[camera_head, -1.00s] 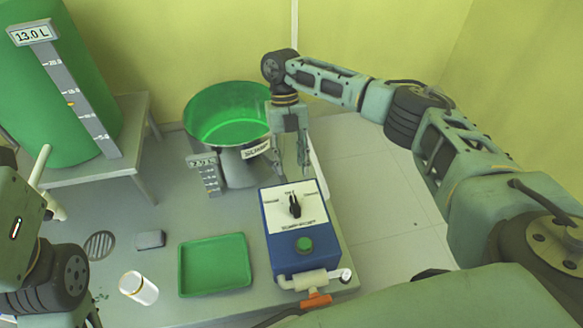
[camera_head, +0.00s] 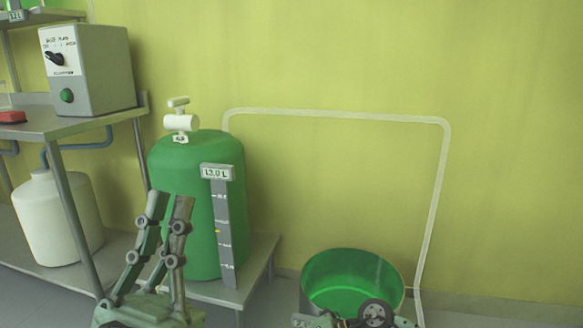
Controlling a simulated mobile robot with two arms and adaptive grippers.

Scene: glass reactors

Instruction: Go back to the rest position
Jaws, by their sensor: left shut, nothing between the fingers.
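My left gripper (camera_head: 168,203) rises from the bottom left in the head view, fingers pointing up. Its fingers are shut with nothing held. It appears in front of the large green tank (camera_head: 180,160) and overlaps its lower left; I cannot tell the gap. Part of my right arm shows at the bottom edge, in front of the open green-lined vessel (camera_head: 352,272).
A grey control box (camera_head: 105,75) with a knob and green button stands on a metal table (camera_head: 75,122) at the left. A white tank (camera_head: 55,215) is below it. A white pipe (camera_head: 330,113) runs along the wall.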

